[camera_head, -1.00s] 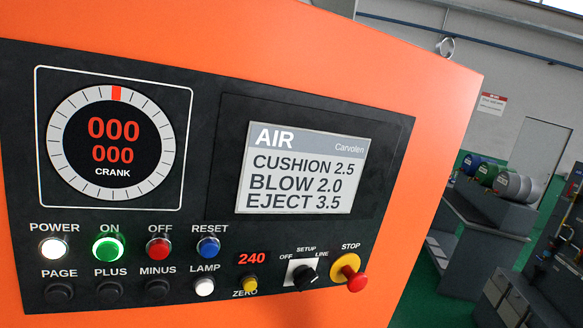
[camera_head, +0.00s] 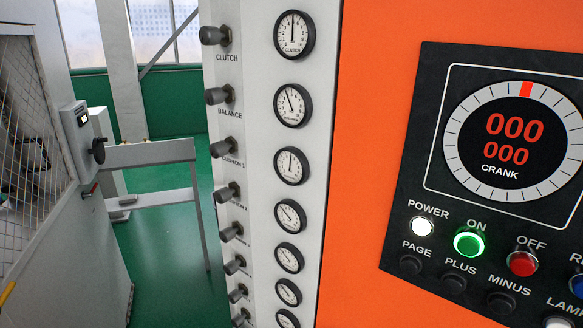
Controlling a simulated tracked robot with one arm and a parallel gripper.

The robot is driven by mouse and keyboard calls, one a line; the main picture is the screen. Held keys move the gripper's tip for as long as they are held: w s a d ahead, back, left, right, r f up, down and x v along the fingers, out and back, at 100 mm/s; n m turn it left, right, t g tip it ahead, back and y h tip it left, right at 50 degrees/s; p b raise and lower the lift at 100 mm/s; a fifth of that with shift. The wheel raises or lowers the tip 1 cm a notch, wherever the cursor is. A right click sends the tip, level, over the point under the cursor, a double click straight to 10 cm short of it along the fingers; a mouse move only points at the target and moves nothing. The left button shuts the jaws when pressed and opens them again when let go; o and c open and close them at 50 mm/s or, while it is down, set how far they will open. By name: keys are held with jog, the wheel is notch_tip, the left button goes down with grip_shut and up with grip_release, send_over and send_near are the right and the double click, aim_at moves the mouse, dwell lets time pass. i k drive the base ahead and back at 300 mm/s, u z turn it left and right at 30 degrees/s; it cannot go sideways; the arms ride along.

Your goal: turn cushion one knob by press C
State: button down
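A column of grey knobs runs down the left edge of a pale panel. The third knob (camera_head: 222,147) from the top has a slanted label (camera_head: 233,161) below it that seems to read CUSHION 1, though small. The gauge (camera_head: 291,165) to its right has its needle pointing nearly straight up. Above it are the CLUTCH knob (camera_head: 215,36) and the BALANCE knob (camera_head: 219,96). The labels of the lower knobs (camera_head: 227,192) are too small to read. No marking naming press C shows. My gripper is out of the picture.
An orange cabinet face with a black control panel (camera_head: 408,245), crank dial (camera_head: 514,143) and lit buttons stands right of the gauges. At left are a mesh guard (camera_head: 22,110), a grey box with a black handle (camera_head: 80,140) and a grey rail (camera_head: 150,153) over green floor.

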aim_at(220, 148)
jog(key=u, duration=0.05)
jog(key=k, duration=0.5)
jog(key=u, duration=0.9)
jog(key=i, duration=1.15)
jog(key=z, duration=1.6)
